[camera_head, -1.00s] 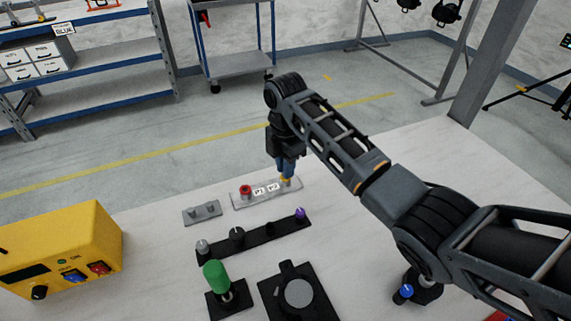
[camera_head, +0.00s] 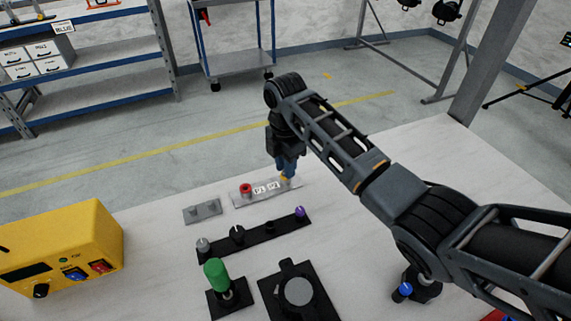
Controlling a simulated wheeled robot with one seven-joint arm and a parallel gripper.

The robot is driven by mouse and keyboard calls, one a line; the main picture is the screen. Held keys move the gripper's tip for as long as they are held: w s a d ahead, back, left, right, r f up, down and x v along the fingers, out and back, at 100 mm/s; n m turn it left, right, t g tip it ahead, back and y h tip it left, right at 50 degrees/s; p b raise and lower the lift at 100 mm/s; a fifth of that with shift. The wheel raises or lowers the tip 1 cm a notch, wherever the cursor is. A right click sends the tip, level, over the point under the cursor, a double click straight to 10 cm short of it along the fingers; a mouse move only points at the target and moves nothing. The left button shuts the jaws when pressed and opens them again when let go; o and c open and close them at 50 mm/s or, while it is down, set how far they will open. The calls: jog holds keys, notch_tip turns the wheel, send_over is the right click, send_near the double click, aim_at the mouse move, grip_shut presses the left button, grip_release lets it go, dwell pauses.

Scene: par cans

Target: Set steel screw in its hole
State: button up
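A black strip (camera_head: 255,238) on the table carries a silver-grey screw-like knob (camera_head: 203,246) at its left end, a dark knob (camera_head: 237,234), a small dark spot that may be a hole (camera_head: 270,226), and a purple knob (camera_head: 300,212). I cannot tell for sure which piece is the steel screw. My gripper (camera_head: 287,172) points down behind the strip, at the right end of a pale labelled plate (camera_head: 240,200). Its blue fingers are at a yellow piece (camera_head: 284,180) there. Whether they hold it is too small to tell.
A red button (camera_head: 246,189) sits on the pale plate. A small grey plate (camera_head: 202,211) with two studs lies left of it. A green-topped lever (camera_head: 216,272), a black fixture with a round disc (camera_head: 299,291) and a yellow box (camera_head: 65,250) stand nearer.

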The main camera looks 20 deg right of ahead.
jog(key=shift+o, duration=0.2)
dwell(0.3)
jog(key=o, duration=0.5)
jog(key=shift+r+b, duration=0.3)
jog(key=shift+r, duration=3.6)
